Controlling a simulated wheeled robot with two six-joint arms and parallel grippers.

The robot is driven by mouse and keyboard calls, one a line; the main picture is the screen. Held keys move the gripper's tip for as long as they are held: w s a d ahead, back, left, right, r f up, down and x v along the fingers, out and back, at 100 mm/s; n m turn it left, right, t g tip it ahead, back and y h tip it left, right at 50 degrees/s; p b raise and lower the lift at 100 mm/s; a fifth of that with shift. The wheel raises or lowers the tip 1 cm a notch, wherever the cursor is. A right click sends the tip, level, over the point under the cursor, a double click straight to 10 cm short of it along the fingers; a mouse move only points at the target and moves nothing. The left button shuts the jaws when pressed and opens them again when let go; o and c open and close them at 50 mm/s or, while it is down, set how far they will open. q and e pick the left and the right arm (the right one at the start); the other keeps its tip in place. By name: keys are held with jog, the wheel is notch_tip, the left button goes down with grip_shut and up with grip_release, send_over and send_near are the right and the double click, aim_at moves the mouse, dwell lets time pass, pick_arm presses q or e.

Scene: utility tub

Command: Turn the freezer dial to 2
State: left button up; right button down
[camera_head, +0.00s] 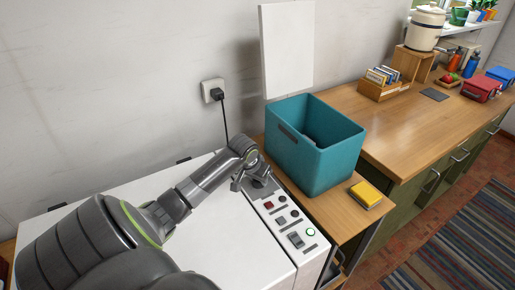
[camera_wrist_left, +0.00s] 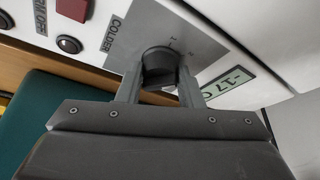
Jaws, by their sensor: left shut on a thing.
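The freezer (camera_head: 225,228) is a white chest with a control panel along its right edge. Its black dial (camera_wrist_left: 157,58) sits on a grey plate (camera_wrist_left: 190,42) marked "COLDER", with small scale marks, one looking like a 1. My left gripper (camera_wrist_left: 160,82) is shut on the dial, one finger on each side. In the head view my left gripper (camera_head: 256,183) covers the dial, so its pointer is hidden there. In the wrist view the pointer setting cannot be read. A green-framed display (camera_wrist_left: 228,80) beside the plate seems to read -17, partly covered by a finger. My right gripper is not in view.
A red switch (camera_head: 269,205), several buttons and a green-ringed light (camera_head: 310,232) lie along the panel. A power cord hangs from the wall socket (camera_head: 213,91) behind.

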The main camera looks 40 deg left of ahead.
pick_arm(q)
jog(key=shift+w+r, duration=0.1)
jog(key=o, duration=1)
jog(key=v, duration=1.7)
jog(key=shift+r, duration=0.15)
jog(key=shift+d, duration=0.1)
